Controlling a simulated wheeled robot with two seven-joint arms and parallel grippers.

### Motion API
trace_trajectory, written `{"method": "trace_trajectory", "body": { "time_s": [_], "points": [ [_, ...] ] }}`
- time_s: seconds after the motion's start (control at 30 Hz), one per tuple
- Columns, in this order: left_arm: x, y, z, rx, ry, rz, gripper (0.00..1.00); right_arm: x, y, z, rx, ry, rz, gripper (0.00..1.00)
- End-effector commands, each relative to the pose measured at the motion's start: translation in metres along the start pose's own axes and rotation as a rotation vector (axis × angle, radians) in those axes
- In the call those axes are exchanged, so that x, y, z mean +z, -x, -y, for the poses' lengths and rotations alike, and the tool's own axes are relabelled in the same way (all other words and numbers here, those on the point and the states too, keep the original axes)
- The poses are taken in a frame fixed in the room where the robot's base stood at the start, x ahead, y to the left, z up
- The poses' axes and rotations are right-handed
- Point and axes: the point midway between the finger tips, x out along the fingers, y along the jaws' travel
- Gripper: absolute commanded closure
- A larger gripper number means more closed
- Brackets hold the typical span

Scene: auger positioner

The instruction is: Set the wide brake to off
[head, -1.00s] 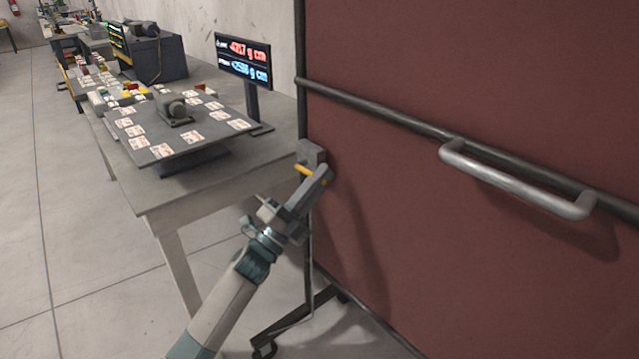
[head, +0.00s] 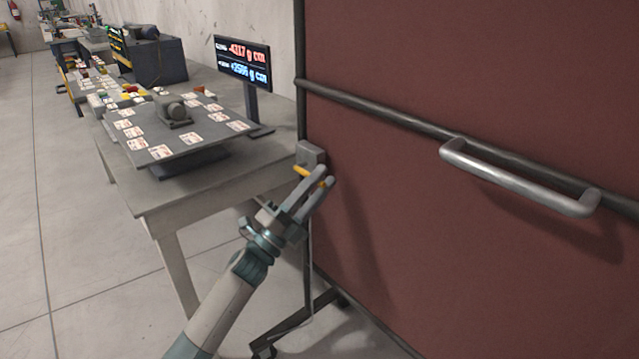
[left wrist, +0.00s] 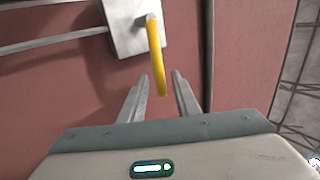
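The brake is a yellow lever (head: 303,170) on a grey box (head: 311,153) fixed to the edge of the large red panel (head: 430,200). In the left wrist view the yellow lever (left wrist: 157,58) hangs down from the grey box (left wrist: 128,30), its lower end between my fingertips. My left gripper (head: 321,180) is open around the lever's end; in the left wrist view its two fingers (left wrist: 161,80) stand apart on either side, with gaps showing. No labels on the box are readable. My right gripper is not in view.
A table (head: 180,200) with a tilted card-covered board (head: 165,138) and a small display (head: 243,62) stands to the left. A metal handle (head: 520,180) sticks out of the red panel at right. A dark caster foot (head: 265,350) is below.

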Motion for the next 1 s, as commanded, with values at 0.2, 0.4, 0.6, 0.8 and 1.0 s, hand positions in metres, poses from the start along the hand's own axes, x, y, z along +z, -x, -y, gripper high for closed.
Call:
{"method": "trace_trajectory", "body": {
  "time_s": [0.2,0.4,0.6,0.8,1.0],
  "points": [
    [0.0,0.0,0.001,-0.001,0.0,0.0,0.71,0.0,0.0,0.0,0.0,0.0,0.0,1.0],
    [0.0,0.01,0.0,0.0,0.001,0.001,0.71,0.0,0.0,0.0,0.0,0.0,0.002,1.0],
    [0.001,0.036,-0.001,0.001,0.001,0.003,0.71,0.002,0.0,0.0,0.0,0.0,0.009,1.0],
    [0.001,0.075,-0.001,0.002,0.001,0.003,0.71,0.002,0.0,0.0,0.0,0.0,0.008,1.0],
    [0.0,0.116,-0.001,0.003,0.001,0.001,0.71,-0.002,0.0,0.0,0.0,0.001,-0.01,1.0]
  ]
}}
